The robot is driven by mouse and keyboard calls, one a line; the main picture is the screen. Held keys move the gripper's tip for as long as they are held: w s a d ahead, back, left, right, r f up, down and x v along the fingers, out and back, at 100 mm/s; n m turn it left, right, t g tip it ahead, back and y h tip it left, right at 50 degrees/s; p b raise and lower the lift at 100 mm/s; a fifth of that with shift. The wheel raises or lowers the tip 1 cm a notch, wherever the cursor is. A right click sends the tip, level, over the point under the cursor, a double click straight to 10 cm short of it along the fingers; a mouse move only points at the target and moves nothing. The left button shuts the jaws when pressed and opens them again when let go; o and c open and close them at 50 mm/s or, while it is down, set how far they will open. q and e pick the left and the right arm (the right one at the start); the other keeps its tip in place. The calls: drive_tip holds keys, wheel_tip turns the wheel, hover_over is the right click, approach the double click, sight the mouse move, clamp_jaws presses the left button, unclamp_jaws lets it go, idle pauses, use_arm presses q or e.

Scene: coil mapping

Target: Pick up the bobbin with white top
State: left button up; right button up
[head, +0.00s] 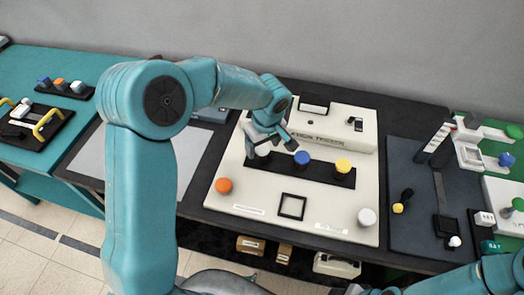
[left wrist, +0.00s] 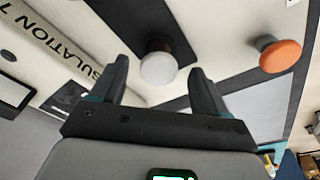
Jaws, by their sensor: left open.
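A bobbin with a white top (head: 262,151) stands at the left end of the black strip on the white board. My left gripper (head: 271,147) is over it, pointing down, and partly hides it. In the left wrist view the white top (left wrist: 158,67) appears between the two open fingers (left wrist: 158,70), near their tips, with a dark brownish body behind it. The fingers do not appear to touch it; the exact gap is unclear. Another white-topped piece (head: 366,217) stands at the board's front right. My right gripper is out of view.
A blue-topped bobbin (head: 302,158) and a yellow-topped one (head: 343,166) stand on the same strip. An orange-topped one (head: 223,185) stands at the board's left; it also shows in the wrist view (left wrist: 280,56). A black square frame (head: 291,206) lies in front.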

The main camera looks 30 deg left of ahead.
use_arm(q)
drive_tip(key=f, duration=0.3)
drive_tip(key=shift+w+a, duration=0.2)
drive_tip(key=shift+s+r, duration=0.1)
drive_tip(key=shift+r, duration=0.05)
drive_tip(key=c, duration=1.1)
drive_tip(key=shift+c, duration=0.3)
